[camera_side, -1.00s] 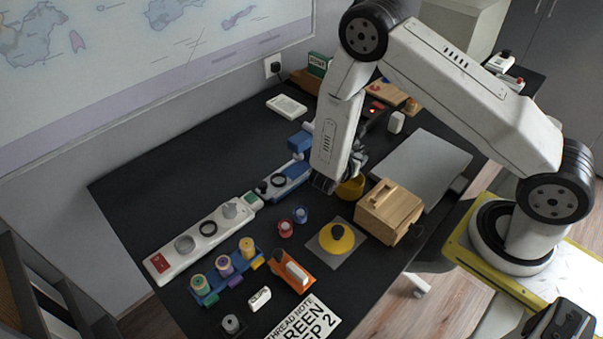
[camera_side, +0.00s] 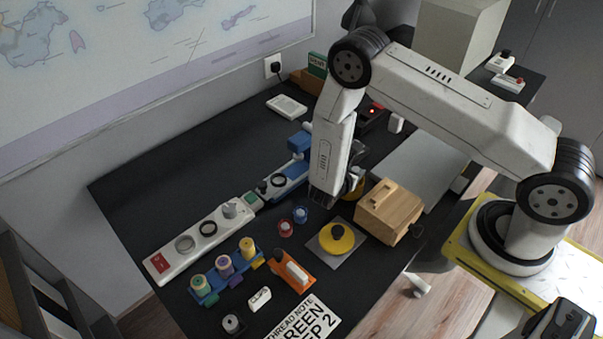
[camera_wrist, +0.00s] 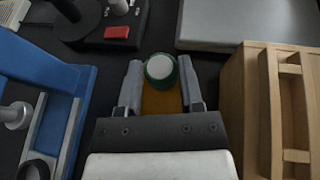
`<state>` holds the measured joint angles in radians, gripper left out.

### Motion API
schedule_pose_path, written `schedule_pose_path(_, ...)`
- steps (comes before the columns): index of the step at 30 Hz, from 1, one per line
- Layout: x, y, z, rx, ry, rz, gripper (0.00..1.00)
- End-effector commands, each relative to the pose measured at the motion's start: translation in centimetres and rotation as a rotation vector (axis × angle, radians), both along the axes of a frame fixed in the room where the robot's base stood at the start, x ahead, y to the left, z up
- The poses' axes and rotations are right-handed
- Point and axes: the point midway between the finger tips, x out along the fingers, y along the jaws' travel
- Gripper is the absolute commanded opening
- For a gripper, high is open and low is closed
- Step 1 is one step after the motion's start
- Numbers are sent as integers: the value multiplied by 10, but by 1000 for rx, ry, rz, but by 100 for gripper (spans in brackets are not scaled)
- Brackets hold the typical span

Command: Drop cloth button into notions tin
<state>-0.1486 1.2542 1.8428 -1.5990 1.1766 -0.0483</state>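In the wrist view, my gripper (camera_wrist: 160,72) has its two grey fingers on either side of a round piece with a green rim and a pale face, which looks like the cloth button (camera_wrist: 160,67). The fingers appear to touch it on both sides. A yellow-orange surface, apparently the notions tin (camera_wrist: 160,101), lies below and between the fingers. In the side view, the yellow tin (camera_side: 358,187) stands left of the wooden box, partly hidden behind my arm.
The wooden box (camera_side: 391,211) stands close to the tin's right; a grey mat (camera_side: 410,165) lies behind. A blue device (camera_side: 287,182) is to the left.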

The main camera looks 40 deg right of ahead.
Motion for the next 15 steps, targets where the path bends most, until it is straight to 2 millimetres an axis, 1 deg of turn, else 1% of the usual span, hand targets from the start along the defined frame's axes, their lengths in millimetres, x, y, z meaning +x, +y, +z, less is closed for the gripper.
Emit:
schedule_pose_path(1, 0, 0, 0, 0, 0, 0, 60)
schedule_pose_path(2, 0, 0, 0, 0, 0, 0, 70)
schedule_pose_path(3, 0, 0, 0, 0, 0, 0, 82)
schedule_pose_path(4, 0, 0, 0, 0, 0, 0, 88)
schedule_pose_path(15, 0, 1, 1, 0, 0, 0, 88)
